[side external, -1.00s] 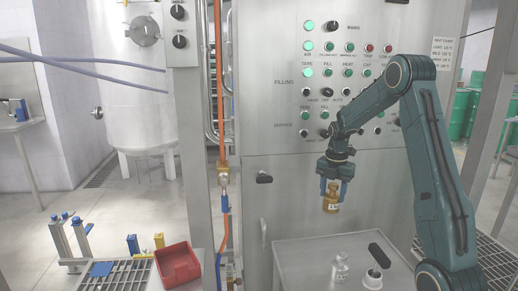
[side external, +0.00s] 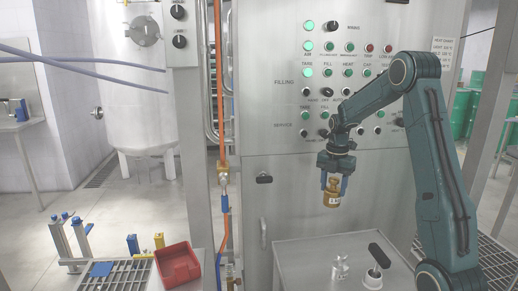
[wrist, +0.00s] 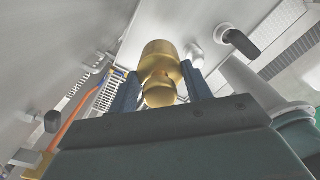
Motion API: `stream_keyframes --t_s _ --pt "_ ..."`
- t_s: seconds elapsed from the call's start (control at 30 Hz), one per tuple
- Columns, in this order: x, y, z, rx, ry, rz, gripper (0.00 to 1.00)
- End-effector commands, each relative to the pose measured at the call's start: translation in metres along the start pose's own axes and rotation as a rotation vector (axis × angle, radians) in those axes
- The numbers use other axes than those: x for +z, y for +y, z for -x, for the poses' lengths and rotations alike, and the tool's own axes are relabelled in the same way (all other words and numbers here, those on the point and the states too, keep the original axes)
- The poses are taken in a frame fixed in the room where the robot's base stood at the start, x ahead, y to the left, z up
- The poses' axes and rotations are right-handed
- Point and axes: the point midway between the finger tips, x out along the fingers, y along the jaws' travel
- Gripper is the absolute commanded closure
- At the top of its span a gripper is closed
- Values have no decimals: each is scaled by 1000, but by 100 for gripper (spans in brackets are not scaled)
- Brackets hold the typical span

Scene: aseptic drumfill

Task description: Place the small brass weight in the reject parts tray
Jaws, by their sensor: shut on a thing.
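In the wrist view the brass weight (wrist: 160,72) sits between the two blue fingers of my gripper (wrist: 160,88). The red tray (side external: 177,266), which looks like the reject parts tray, is at the lower left of the side view, well left of my gripper. It looks empty.
The steel table (side external: 305,255) carries a small metal weight (side external: 340,268) and a black-handled object (side external: 376,262). A post with an orange hose (side external: 223,130) stands between my gripper and the red tray. The button panel (side external: 345,80) is behind my arm.

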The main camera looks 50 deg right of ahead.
Motion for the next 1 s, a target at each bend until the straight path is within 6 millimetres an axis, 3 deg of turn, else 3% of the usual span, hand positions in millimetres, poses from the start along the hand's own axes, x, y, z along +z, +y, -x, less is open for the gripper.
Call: stream_keyframes --t_s 0.27,0.63,0.9,1.0 --pt "1 2 26 8 -7 0 100" --pt "1 1 93 8 -8 0 100" --pt "1 1 123 7 -6 0 100" --pt "-4 12 122 4 -4 31 100"
